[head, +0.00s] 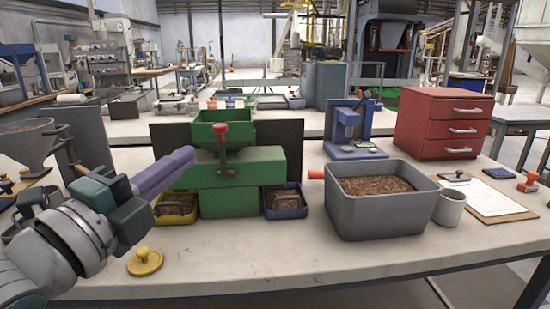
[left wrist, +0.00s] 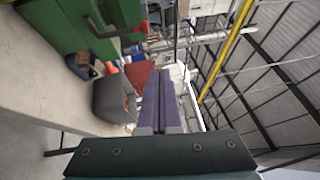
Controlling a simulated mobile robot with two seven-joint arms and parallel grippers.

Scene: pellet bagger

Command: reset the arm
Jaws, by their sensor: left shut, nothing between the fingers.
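My left arm comes in from the left in the head view. Its gripper (head: 188,154) has purple fingers closed together with nothing between them, held above the table just left of the green bagger. The fingers also show closed in the left wrist view (left wrist: 163,92). The green bagger (head: 238,165) has a hopper on top, a red-knobbed lever, and trays at its base: a yellow one (head: 160,218) on the left and a blue one (head: 299,213) on the right, both with brown pellets. My right gripper is not in view.
A large grey bin (head: 380,218) of brown pellets stands right of the bagger, with a grey cup (head: 449,208) beside it. A red drawer cabinet (head: 442,123), blue device (head: 348,135) and clipboard (head: 487,199) lie further right. A yellow knobbed lid (head: 145,262) is near the front edge.

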